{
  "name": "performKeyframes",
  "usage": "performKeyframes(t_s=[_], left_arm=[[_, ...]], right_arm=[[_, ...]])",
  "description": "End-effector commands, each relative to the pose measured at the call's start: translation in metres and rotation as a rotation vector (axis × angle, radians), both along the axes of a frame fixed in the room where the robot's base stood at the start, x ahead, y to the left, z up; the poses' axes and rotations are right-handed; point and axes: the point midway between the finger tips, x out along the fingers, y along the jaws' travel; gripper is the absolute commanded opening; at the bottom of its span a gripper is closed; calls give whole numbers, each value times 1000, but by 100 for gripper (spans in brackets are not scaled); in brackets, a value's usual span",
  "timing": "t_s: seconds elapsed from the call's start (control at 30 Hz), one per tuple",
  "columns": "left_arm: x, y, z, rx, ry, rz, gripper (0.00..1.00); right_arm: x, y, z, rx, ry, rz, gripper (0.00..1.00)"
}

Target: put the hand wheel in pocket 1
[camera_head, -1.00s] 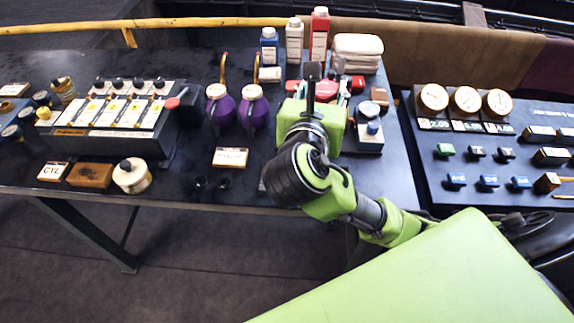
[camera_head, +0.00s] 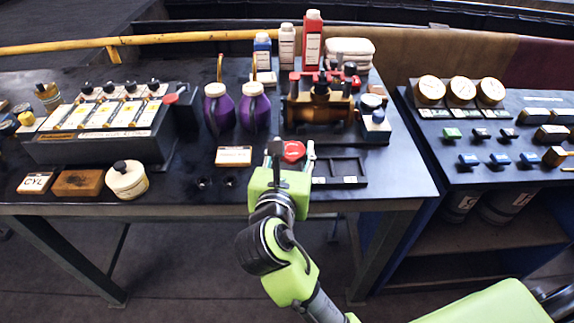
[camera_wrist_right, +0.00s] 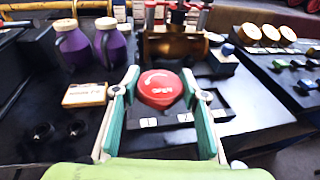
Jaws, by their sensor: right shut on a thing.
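The red hand wheel (camera_head: 293,151), marked OPEN, is between the fingers of my right gripper (camera_head: 292,149). In the right wrist view the wheel (camera_wrist_right: 160,88) sits between the two green-lined fingertips (camera_wrist_right: 160,76), which are shut on it. A dark tray with shallow pockets (camera_head: 343,168) lies at the table's front, just right of the gripper. Its white number labels show in the wrist view, with 1 (camera_wrist_right: 148,122) below the wheel. The wheel and fingers hide much of the pocket behind label 1. My left gripper is not in view.
A brass valve body (camera_head: 320,108) with red parts stands behind the tray. Two purple jugs (camera_head: 254,108) and a white label card (camera_head: 233,156) are to the left. A gauge panel (camera_head: 470,140) stands right, beyond a gap. Bare table lies right of the tray.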

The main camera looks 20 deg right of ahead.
Motion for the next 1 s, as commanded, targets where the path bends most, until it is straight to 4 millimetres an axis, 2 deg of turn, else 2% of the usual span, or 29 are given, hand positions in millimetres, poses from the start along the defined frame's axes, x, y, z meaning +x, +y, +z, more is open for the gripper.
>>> performKeyframes(t_s=[0.03,0.1,0.3,0.47,0.57,0.7,1.0], left_arm=[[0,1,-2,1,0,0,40],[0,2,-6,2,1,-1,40],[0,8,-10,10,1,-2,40],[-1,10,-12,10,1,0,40],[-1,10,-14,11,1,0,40],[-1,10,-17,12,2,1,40],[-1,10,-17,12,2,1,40]], right_arm=[[14,-2,-5,-3,-4,-1,10],[25,-3,-22,-4,1,0,10],[49,-5,-49,-2,-1,0,10],[57,-6,-58,-1,-2,-1,10],[64,-7,-70,-1,0,0,10],[62,-6,-91,-1,2,1,10],[62,-6,-95,0,-2,1,10]])
